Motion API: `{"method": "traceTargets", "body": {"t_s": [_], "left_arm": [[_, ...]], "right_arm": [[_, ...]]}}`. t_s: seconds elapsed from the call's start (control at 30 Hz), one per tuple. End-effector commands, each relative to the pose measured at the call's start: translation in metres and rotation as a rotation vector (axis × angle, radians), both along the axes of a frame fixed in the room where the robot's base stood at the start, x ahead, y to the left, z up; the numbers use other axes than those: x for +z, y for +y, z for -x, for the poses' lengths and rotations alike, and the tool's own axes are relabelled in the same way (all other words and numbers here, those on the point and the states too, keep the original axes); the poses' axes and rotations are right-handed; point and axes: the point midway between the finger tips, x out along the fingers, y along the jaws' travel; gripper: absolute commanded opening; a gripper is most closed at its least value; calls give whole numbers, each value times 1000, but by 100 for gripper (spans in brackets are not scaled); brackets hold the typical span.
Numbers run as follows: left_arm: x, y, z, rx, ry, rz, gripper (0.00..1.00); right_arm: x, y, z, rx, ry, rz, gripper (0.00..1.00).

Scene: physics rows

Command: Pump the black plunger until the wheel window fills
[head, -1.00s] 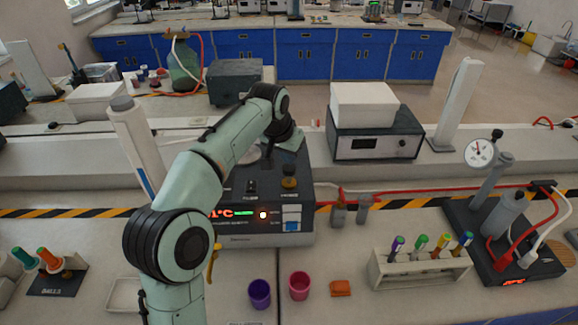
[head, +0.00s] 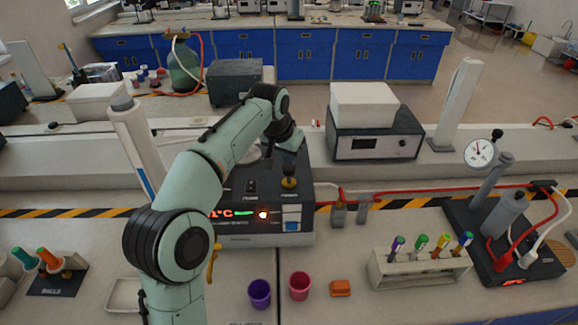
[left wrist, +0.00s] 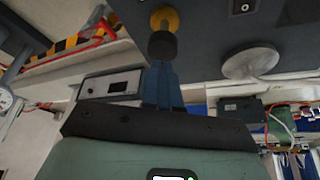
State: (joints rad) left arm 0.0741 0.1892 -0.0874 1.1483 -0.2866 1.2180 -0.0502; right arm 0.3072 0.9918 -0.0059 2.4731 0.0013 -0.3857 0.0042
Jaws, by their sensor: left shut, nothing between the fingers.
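The black plunger (head: 289,170) stands on top of the dark bench machine (head: 238,185). In the left wrist view the plunger's black knob (left wrist: 163,45) shows with a yellow collar beyond it. My left gripper (left wrist: 162,66) is shut and empty, its blue fingertips at the near side of the knob; whether they touch it I cannot tell. In the head view my left gripper (head: 290,144) is just above and behind the plunger, its fingertips unclear. A small lit round spot (head: 263,215) is on the machine's front beside the red and green display. I cannot make out a wheel window clearly.
A purple cup (head: 260,294), a pink cup (head: 299,286) and an orange block (head: 340,288) stand in front. A tube rack (head: 420,268) and a gauge stand (head: 480,152) are at right. A white box on an instrument (head: 376,146) stands behind right. A white disc (left wrist: 250,64) is beside the plunger.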

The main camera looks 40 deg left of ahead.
Motion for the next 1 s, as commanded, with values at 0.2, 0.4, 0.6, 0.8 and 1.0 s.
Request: {"method": "traceTargets", "body": {"t_s": [0.2, 0.4, 0.6, 0.8, 1.0], "left_arm": [[-1, 0, 0, 0, 0, 0, 0], [-7, 0, 0, 0, 2, 0, 0], [-16, 0, 1, 0, 2, 0, 0], [-24, 0, 0, 0, 2, 0, 0], [-32, 0, 1, 0, 3, 1, 0]], "right_arm": [[0, 0, 0, 0, 0, 0, 66], [-4, 0, 3, 0, 3, 0, 66], [-10, 0, 7, 0, 8, 1, 66], [-14, 0, 11, 0, 12, 0, 66], [-20, 0, 14, 0, 16, 0, 66]]}}
